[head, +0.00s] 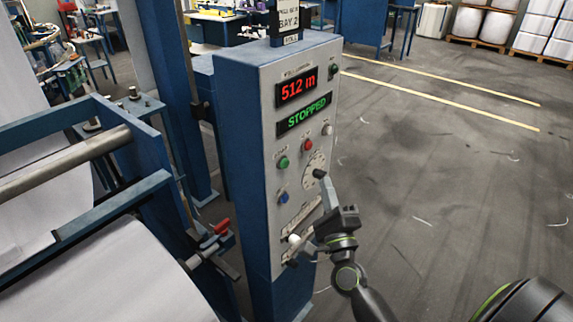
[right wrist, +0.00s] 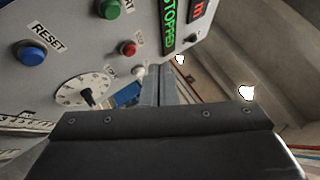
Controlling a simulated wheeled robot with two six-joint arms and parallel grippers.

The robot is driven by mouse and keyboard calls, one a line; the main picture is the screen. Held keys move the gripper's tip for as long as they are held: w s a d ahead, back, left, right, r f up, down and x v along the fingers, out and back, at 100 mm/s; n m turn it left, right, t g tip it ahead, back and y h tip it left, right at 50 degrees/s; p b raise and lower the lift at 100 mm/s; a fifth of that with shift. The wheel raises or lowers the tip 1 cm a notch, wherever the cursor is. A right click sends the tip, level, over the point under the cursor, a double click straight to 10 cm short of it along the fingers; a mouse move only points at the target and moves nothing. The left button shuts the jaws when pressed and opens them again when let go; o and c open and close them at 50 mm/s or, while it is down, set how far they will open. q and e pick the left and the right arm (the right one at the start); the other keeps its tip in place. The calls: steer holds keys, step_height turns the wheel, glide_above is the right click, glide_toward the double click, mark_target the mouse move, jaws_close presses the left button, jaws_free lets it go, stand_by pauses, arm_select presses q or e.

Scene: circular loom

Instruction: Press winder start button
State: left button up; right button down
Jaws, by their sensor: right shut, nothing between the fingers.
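The winder's control panel (head: 264,110) is a light face on a blue cabinet. Its displays read "512 m" (head: 296,90) in red and "STOPPED" (head: 304,114) in green. The green start button (head: 283,162) is at the panel's left, and it shows at the top edge of the right wrist view (right wrist: 109,8). My right gripper (head: 325,182) is shut and empty, in front of the dial, to the right of and a little below the green button. Its fingers show end-on in the right wrist view (right wrist: 160,80), apart from the green button. My left gripper is out of view.
A red button (head: 307,145), a blue reset button (head: 283,197) and a white dial (head: 313,165) sit close around the green one. A roller frame (head: 150,190) with a red handle (head: 222,226) stands to the left. Open floor (head: 450,180) lies to the right.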

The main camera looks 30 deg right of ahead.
steer(key=w+a, duration=0.3)
steer(key=w, duration=0.4)
steer(key=shift+w, duration=0.25)
steer(key=shift+w+a, duration=0.1)
stand_by(1.8)
steer(key=shift+w+a, duration=0.15)
steer(key=shift+w, duration=0.15)
steer(key=shift+w+a, duration=0.15)
steer(key=shift+w, duration=0.25)
stand_by(0.7)
stand_by(0.3)
steer(key=shift+s+d, duration=0.3)
steer(key=shift+s, duration=0.5)
steer(key=s, duration=0.1)
steer(key=s+d, duration=0.1)
steer(key=s, duration=0.1)
steer(key=s+d, duration=0.1)
steer(key=shift+s, duration=0.3)
